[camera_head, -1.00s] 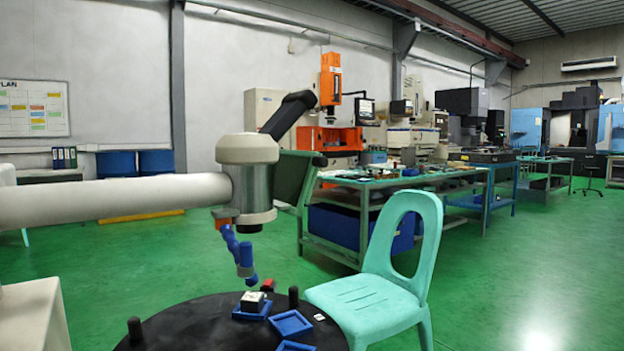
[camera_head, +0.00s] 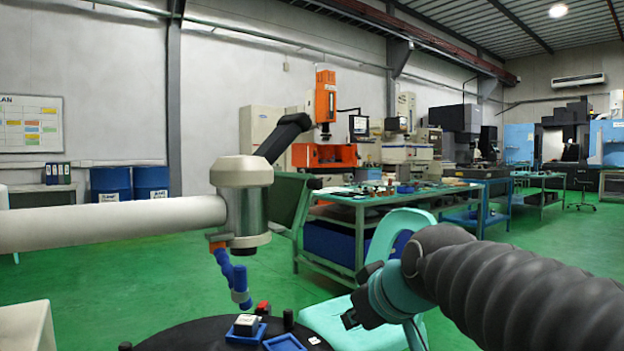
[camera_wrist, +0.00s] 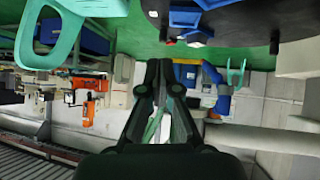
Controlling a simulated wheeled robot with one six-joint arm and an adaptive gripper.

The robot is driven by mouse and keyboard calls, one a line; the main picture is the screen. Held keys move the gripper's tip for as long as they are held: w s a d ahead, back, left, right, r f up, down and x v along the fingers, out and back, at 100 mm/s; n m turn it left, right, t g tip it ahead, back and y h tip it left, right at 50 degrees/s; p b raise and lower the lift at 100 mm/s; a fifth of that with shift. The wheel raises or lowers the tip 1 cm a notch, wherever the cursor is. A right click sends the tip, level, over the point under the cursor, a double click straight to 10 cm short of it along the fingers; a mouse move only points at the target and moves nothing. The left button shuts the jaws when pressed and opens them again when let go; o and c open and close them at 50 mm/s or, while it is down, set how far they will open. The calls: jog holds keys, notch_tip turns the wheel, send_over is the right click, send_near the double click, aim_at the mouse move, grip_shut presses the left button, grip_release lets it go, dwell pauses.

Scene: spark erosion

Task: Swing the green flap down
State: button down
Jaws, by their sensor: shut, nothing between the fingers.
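A dark green tilted panel (camera_head: 289,198), which I take to be the green flap, stands raised at the near-left end of the workbench in the head view. A white horizontal arm with a grey head partly hides it. My gripper (camera_head: 357,298) is at the lower right, in front of the turquoise chair and right of the panel in the picture, clearly apart from it. In the wrist view its fingers (camera_wrist: 159,66) are together and empty. I cannot make out the panel for certain in the wrist view.
A round black table (camera_head: 190,338) carries blue trays (camera_head: 284,342) and a small white block (camera_head: 246,324). A blue nozzle (camera_head: 236,280) hangs above it. The turquoise chair (camera_head: 335,322) stands close by. The workbench (camera_head: 385,205) is behind. Green floor is open at left.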

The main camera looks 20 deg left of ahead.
jog(key=w+a+r+n+t+y, duration=0.15)
jog(key=r+n, duration=0.25)
jog(key=r, duration=0.4)
jog(key=w+a+r+n+t+y, duration=0.1)
jog(key=a+r+n+t+y, duration=0.15)
jog(key=r, duration=0.45)
jog(key=w+a+r+n+t+y, duration=0.1)
jog(key=w+a+r+n, duration=0.15)
jog(key=r+n, duration=0.4)
jog(key=m+p, duration=0.2)
send_near(305, 175)
jog(key=shift+w+a+f, duration=0.25)
jog(key=shift+w+a, duration=0.05)
jog(key=shift+a, duration=0.25)
jog(key=shift+w+a+f, duration=0.2)
jog(key=shift+w+a, duration=0.1)
jog(key=shift+a, duration=0.25)
jog(key=shift+w+a+f, duration=0.25)
jog(key=shift+w+a, duration=0.1)
jog(key=shift+a, duration=0.25)
